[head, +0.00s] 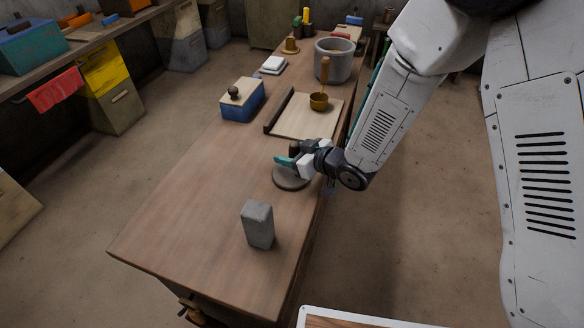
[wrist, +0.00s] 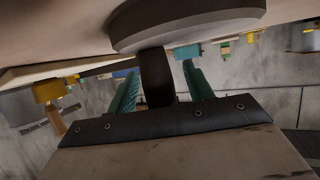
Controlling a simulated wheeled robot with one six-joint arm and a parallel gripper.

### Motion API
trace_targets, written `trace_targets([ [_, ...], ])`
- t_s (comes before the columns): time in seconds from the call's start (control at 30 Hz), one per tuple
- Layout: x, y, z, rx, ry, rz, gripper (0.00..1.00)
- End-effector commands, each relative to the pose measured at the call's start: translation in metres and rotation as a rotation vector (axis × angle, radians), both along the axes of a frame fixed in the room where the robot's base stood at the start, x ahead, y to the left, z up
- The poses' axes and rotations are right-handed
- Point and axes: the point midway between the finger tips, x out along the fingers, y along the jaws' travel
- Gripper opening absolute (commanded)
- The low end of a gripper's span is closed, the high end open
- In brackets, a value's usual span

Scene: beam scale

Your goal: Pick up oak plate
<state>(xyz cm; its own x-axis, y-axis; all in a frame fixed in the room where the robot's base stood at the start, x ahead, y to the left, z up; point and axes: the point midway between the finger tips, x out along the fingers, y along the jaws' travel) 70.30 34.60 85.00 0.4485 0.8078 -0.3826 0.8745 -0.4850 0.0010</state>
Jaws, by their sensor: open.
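A pale, flat wooden board (head: 290,118), which looks like the oak plate, lies on the table beyond my gripper, with a dark strip along its left edge. A brass cup with a wooden handle (head: 319,102) stands on it. My gripper (head: 291,160) is low over the table, nearer than the board, at a round grey disc (head: 291,181) with a dark post. In the wrist view, which is upside down, the post (wrist: 155,80) stands between my two open teal fingers, under the disc (wrist: 190,25). I cannot tell whether the fingers touch the post.
A grey block (head: 258,225) stands on the near table. A blue box with a wooden lid (head: 242,100) is left of the board. A grey pot (head: 333,62) stands behind it. The table's (head: 190,215) near left part is clear.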

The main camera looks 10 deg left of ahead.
Motion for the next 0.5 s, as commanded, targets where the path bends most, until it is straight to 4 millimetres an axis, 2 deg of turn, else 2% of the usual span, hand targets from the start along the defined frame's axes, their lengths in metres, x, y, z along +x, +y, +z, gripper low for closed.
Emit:
trace_targets([
  [0.17, 0.0003, 0.0003, -0.0003, 0.000, 0.000, -0.001, 0.51],
  [0.2, 0.0003, 0.0003, -0.0004, -0.001, 0.001, -0.001, 0.49],
  [0.37, 0.0003, 0.0001, -0.0003, -0.001, 0.001, -0.001, 0.04],
  [0.5, 0.0003, 0.0000, -0.0002, 0.000, 0.000, -0.001, 0.02],
])
